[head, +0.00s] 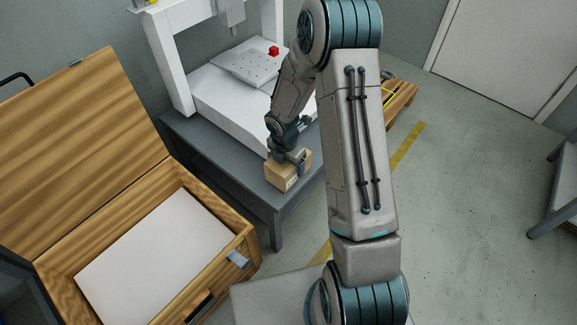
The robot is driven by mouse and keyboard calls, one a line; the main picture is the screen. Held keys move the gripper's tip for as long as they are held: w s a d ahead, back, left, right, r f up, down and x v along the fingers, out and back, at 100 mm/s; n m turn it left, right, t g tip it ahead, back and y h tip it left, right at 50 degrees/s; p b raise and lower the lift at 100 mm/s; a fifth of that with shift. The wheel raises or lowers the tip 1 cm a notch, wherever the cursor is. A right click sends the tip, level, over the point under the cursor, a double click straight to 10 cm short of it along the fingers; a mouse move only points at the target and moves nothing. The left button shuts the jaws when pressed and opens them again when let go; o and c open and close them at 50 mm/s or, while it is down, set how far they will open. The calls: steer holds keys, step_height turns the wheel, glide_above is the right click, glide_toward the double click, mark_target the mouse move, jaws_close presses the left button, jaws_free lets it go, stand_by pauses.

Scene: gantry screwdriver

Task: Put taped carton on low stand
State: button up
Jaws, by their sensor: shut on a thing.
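The taped carton (283,180) is a small tan cardboard box. It shows at the front right corner of a low grey table (222,165). My gripper (292,160) comes down from above and is shut on the top part of the carton; its fingers are partly hidden by the wrist. I cannot tell whether the carton touches the table top or is just above it. A low wooden platform (405,103) stands on the floor behind my arm, partly hidden, with a yellow-edged thing on it. I cannot tell which of these is the low stand.
An open wooden chest (245,262) with a white panel inside is at left. A grey table (565,180) stands at far right. The right floor is clear.

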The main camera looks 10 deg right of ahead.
steer(key=shift+f, duration=0.35)
steer(key=shift+f, duration=0.2)
steer(key=o, duration=1)
steer(key=shift+r, duration=0.1)
